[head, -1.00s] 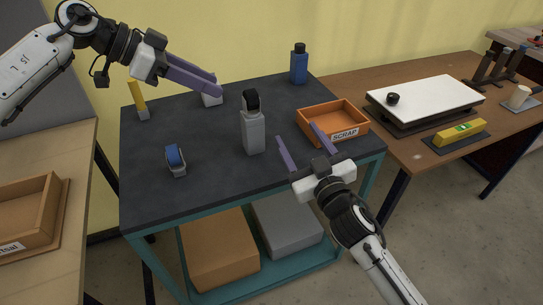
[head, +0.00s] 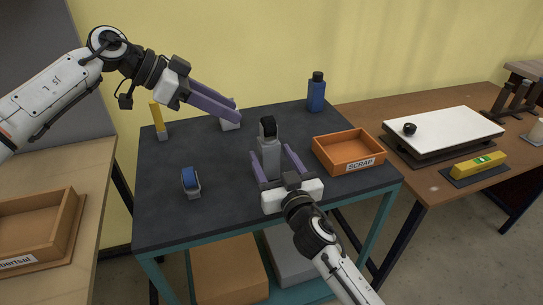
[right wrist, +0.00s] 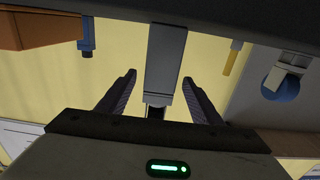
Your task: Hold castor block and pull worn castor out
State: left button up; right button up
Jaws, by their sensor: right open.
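The castor block (head: 269,162) is an upright grey block on the dark table, with the worn castor (head: 268,128), a black piece, at its top. My right gripper (head: 270,160) is open, with one finger on each side of the block. In the right wrist view the block (right wrist: 166,75) stands between the two spread fingers (right wrist: 158,76), with visible gaps. My left gripper (head: 238,114) is above the back of the table, left of the block and apart from it. Its fingers overlap from this side, so its opening is unclear. An orange tray marked SCRAP (head: 322,154) stands right of the block.
A blue-wheeled castor (head: 191,181) lies at the table's front left. A yellow-handled item (head: 157,117), a pale small block (head: 231,125) and a blue bottle (head: 316,92) stand towards the back. A brown bench (head: 430,190) adjoins at right.

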jog(key=shift+w+a, duration=0.15)
jog(key=shift+w, duration=0.25)
jog(key=shift+c, duration=0.2)
jog(key=c, duration=1.5)
jog(key=o, duration=0.6)
jog(key=c, duration=0.3)
pick_arm(q)
jog(key=shift+o, duration=0.5)
